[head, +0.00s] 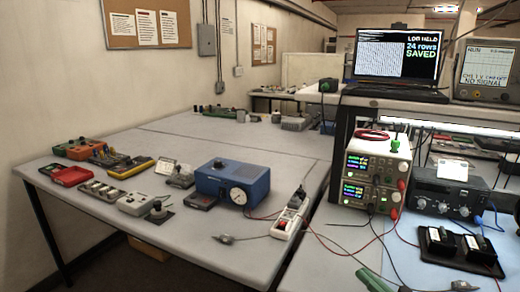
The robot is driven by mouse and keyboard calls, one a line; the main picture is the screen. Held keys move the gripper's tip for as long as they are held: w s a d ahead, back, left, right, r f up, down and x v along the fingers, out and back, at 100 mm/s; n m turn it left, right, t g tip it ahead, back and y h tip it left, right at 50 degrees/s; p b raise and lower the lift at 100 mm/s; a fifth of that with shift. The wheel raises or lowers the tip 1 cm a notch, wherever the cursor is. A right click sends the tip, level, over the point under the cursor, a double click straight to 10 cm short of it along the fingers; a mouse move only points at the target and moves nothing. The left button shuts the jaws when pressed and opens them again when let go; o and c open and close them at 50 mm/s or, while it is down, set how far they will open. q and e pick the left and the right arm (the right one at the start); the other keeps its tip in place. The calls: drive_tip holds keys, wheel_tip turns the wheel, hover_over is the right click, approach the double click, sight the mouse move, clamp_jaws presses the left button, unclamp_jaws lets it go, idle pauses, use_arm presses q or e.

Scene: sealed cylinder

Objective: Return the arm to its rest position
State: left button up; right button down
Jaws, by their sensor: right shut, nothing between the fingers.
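Only a small dark blue-grey piece shows at the right edge of the head view, and I take it for the tip of my right gripper (517,212). It is cut off by the frame, beside the black knobbed unit (447,193). My right gripper is shut with nothing in it. The rest of my right arm is out of frame. My left gripper and left arm are not in view.
The near right bench holds stacked power supplies (377,172), a black twin-module block (457,248) and loose leads. A blue gauge box (232,183) and several small instruments stand on the left table (150,235). A laptop (400,55) sits on a raised shelf. The left table's front strip is mostly clear.

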drive_tip(key=s+f+m+h, duration=0.35)
drive_tip(key=f+m, duration=0.45)
drive_tip(key=m, duration=0.5)
drive_tip(key=s+f+m+h, duration=0.3)
drive_tip(key=s+f+m, duration=0.35)
drive_tip(key=m, duration=0.65)
drive_tip(key=s+a+f+m+g, duration=0.2)
drive_tip(key=s+f+m+g, duration=0.1)
drive_tip(key=s+f+m, duration=0.2)
drive_tip(key=s+a+f+m+g+p, duration=0.1)
drive_tip(key=s+a+f+m+g, duration=0.2)
drive_tip(key=s+f+m, duration=0.3)
wheel_tip(320, 180, down, 4)
drive_tip(key=shift+s+a+r+m+g, duration=0.1)
drive_tip(key=shift+s+a+m+g, duration=0.15)
drive_tip(key=shift+m+g, duration=0.35)
